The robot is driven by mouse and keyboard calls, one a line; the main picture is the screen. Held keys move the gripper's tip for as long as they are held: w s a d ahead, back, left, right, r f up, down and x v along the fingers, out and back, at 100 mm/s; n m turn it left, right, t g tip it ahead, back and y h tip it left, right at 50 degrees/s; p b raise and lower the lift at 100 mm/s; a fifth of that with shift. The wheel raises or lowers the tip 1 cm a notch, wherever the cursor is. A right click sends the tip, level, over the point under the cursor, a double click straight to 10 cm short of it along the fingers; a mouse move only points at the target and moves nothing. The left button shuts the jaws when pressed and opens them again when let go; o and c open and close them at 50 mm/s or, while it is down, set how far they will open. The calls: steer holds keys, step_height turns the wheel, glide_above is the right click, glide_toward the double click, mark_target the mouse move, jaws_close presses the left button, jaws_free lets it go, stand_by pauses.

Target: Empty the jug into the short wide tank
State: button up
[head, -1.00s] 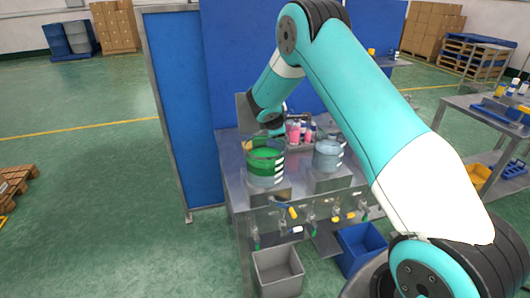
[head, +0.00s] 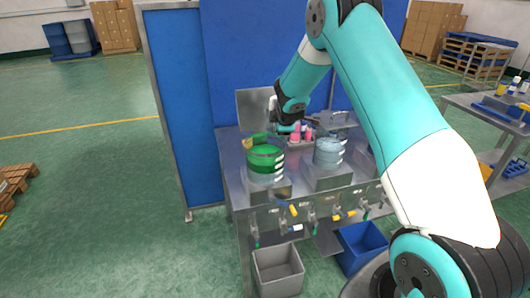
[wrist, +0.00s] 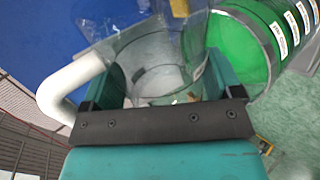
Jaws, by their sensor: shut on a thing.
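My gripper (wrist: 163,80) is shut on a clear jug (wrist: 150,48) with a white handle, its green fingers on either side of the jug. Its inside looks mostly clear; I cannot tell how much liquid is left. In the head view my gripper (head: 284,128) is behind the left tank and the jug is hard to make out. The left tank (head: 265,160) holds green liquid and has white labels; it also shows at the right of the wrist view (wrist: 243,45). The right tank (head: 328,152) is clear with pale bluish contents. I cannot tell which tank is the short wide one.
Both tanks stand on metal stands on a steel table (head: 233,178), with valves below its front. Pink and white bottles (head: 300,132) stand behind them. A grey bin (head: 278,270) and a blue bin (head: 362,240) are on the floor. Blue panels (head: 180,110) close off the back and left.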

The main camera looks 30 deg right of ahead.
steer(key=shift+s+d+r+m+t+y+b, duration=0.1)
steer(key=shift+s+d+m+t+y+b, duration=0.3)
steer(key=shift+d+m+y+b, duration=0.15)
steer(key=shift+d+r+m+y+b, duration=0.1)
steer(key=shift+d+m+y+b, duration=0.15)
steer(key=shift+b, duration=0.15)
steer(key=shift+a+r+t, duration=0.1)
steer(key=shift+r+t, duration=0.15)
steer(key=shift+t, duration=0.05)
steer(key=shift+s+d+m+t+y+b, duration=0.35)
steer(key=shift+m+y+b, duration=0.3)
steer(key=shift+b, duration=0.5)
steer(key=shift+d+r+m+t+y+b, duration=0.1)
steer(key=shift+r+m+t+y+b, duration=0.2)
steer(key=shift+b, duration=0.35)
steer(key=shift+r, duration=0.15)
